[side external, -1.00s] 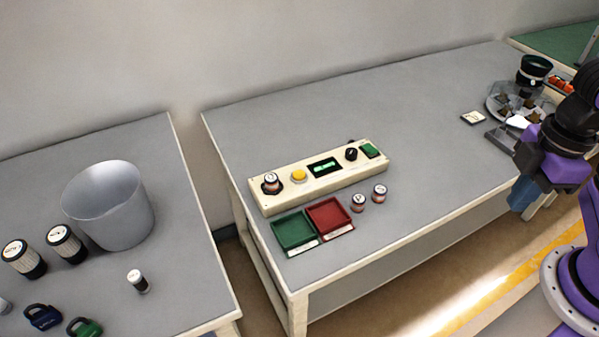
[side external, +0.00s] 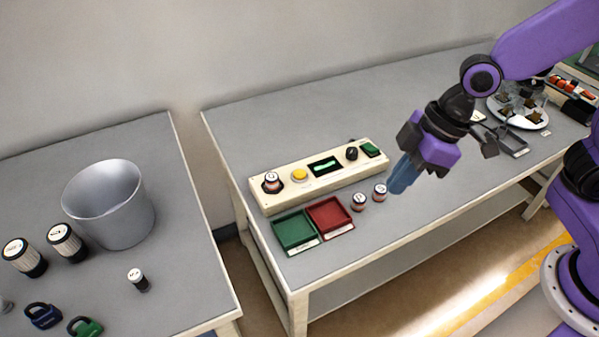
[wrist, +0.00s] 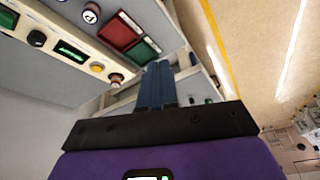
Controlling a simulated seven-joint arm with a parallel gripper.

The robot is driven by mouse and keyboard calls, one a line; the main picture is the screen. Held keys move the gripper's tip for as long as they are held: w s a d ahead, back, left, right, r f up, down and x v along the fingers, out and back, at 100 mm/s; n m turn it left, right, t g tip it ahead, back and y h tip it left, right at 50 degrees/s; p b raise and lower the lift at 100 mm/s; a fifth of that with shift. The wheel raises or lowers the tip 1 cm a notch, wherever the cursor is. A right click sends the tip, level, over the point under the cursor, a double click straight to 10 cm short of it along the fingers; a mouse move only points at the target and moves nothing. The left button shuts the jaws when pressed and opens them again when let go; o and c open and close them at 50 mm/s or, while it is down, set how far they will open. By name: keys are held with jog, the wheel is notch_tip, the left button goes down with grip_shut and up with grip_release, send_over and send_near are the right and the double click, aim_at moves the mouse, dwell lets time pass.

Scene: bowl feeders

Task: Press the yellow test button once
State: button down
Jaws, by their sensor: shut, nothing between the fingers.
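The yellow test button (side external: 299,175) sits on the cream control box (side external: 318,178) on the middle table. It is left of the lit green display (side external: 325,166) and right of a round part (side external: 271,182) standing on the box. In the wrist view the yellow button (wrist: 97,67) shows at the left, clear of the fingers. My gripper (side external: 398,186) has blue fingers, shut and empty. It hangs to the right of the box, apart from the button, near the small cylinders. The fingers also show in the wrist view (wrist: 156,82).
A green tray (side external: 295,229) and a red tray (side external: 330,215) lie in front of the box. Two small cylinders (side external: 358,201) (side external: 380,192) stand beside them. A black knob (side external: 351,154) and a green switch (side external: 370,149) are on the box's right end. A grey bucket (side external: 109,204) stands on the left table.

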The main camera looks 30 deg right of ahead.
jog(key=w+a+f+t, duration=0.1)
jog(key=w+a+t, duration=0.1)
jog(key=w+a, duration=0.35)
jog(key=w+a+f+t, duration=0.1)
jog(key=w+a+f, duration=0.1)
jog(key=w, duration=0.6)
jog(key=m+t+h, duration=0.1)
jog(key=t+h, duration=0.1)
jog(key=t, duration=0.3)
send_over(301, 175)
jog(key=shift+f, duration=1.8)
jog(key=shift+f, duration=0.1)
jog(key=shift+f, duration=4.3)
jog(key=shift+f, duration=0.15)
jog(key=shift+f, duration=0.3)
